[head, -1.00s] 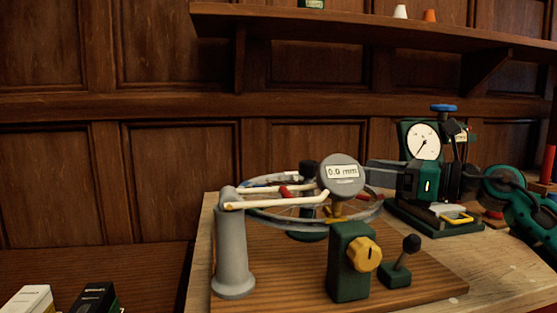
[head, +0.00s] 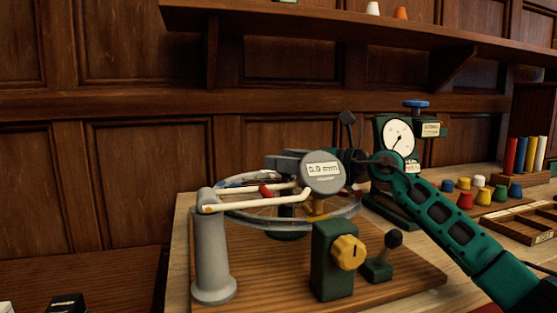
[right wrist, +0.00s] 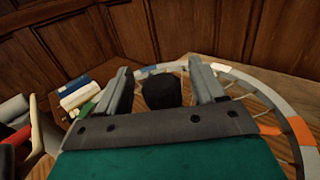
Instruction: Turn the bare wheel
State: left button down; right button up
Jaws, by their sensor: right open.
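The bare wheel (head: 345,222) is a pale grey spoked rim lying flat on a stand on a wooden board. In the right wrist view the wheel (right wrist: 296,128) carries orange, white and blue patches. My right gripper (head: 284,161) reaches in from the right, over the wheel and behind the round gauge (head: 323,174), which reads 0.0 mm and partly hides it. In the right wrist view the gripper (right wrist: 162,76) is open, its fingers on either side of a black cylinder (right wrist: 161,92) near the wheel's middle. Whether they touch it I cannot tell. My left gripper is out of view.
A grey post (head: 212,250) with pale arms stands at the front left. A green block with a yellow knob (head: 347,252) and a black-tipped lever (head: 393,239) stand in front. A dial gauge (head: 398,137) stands behind my arm. Coloured pegs (head: 465,200) lie to the right.

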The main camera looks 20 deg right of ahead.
jog(key=shift+x, duration=1.05)
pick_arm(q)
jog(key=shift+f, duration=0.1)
